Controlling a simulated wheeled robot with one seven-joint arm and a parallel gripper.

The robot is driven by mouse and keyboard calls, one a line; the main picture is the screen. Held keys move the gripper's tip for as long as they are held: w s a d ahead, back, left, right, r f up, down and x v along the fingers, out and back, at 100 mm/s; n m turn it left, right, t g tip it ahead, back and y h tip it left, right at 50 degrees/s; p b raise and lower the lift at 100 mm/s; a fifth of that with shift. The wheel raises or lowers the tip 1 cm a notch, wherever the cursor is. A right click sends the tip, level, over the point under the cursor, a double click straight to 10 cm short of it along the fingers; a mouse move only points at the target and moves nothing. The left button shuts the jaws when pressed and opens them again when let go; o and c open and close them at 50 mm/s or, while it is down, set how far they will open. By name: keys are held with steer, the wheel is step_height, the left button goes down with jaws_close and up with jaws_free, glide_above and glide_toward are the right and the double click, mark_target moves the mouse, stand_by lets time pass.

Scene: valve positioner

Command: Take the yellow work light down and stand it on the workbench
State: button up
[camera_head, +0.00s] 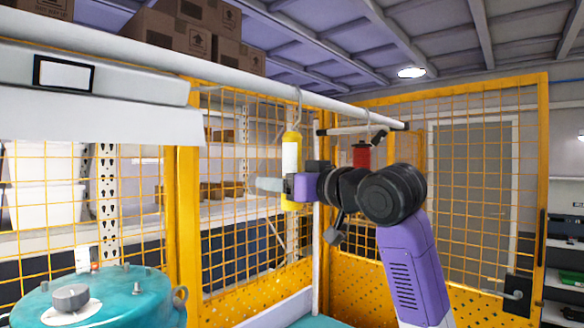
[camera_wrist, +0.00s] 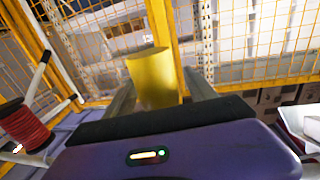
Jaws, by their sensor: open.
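The yellow work light (camera_head: 291,150), a slim upright cylinder with a white band, hangs by a hook from the white overhead pipe. My gripper (camera_head: 272,185) is at its lower body, with a finger reaching past it to the left. In the wrist view the yellow light (camera_wrist: 153,75) stands between my two open fingers (camera_wrist: 160,95), with the jaws not visibly closed on it. Whether a finger touches it I cannot tell. The light's lower part is partly hidden by my gripper. I cannot identify the workbench surely.
A red spool-like item (camera_head: 361,155) hangs right of the light, close to my arm; it also shows in the wrist view (camera_wrist: 25,130). Yellow mesh fencing (camera_head: 460,190) stands behind. A teal vessel (camera_head: 120,300) is at the lower left. Cardboard boxes (camera_head: 180,35) sit above the pipe.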

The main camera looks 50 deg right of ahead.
steer(key=shift+c, duration=0.3)
jaws_close()
steer(key=shift+r, duration=0.15)
